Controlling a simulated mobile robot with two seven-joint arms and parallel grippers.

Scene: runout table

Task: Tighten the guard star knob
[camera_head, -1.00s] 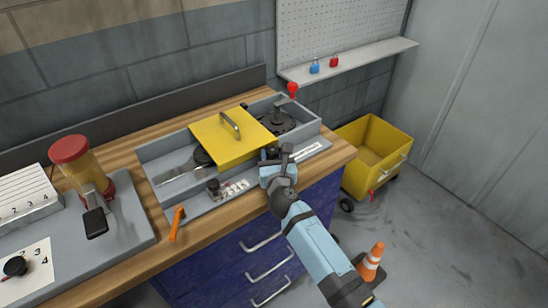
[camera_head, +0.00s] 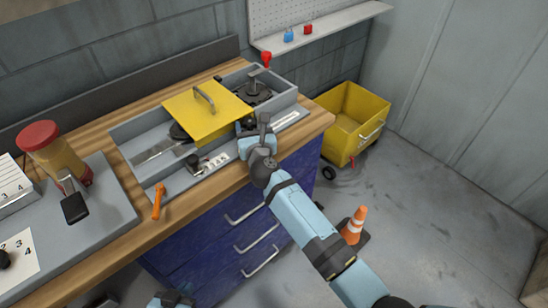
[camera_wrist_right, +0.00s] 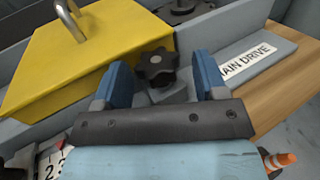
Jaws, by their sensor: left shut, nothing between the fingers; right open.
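The black star knob (camera_wrist_right: 157,68) sits at the front edge of the yellow guard (camera_wrist_right: 90,62), in the right wrist view. My right gripper (camera_wrist_right: 162,62) is open, with one blue finger on each side of the knob and a visible gap at each side. In the head view, the right gripper (camera_head: 256,138) is at the bench's front, just right of the yellow guard (camera_head: 206,113); the knob is hard to tell from the dark parts there. My left gripper (camera_head: 173,299) shows only partly at the bottom edge, shut and away from the bench fixture.
A "MAIN DRIVE"-type label (camera_wrist_right: 249,62) is right of the knob. A yellow cart (camera_head: 354,122) and a traffic cone (camera_head: 354,226) stand on the floor.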

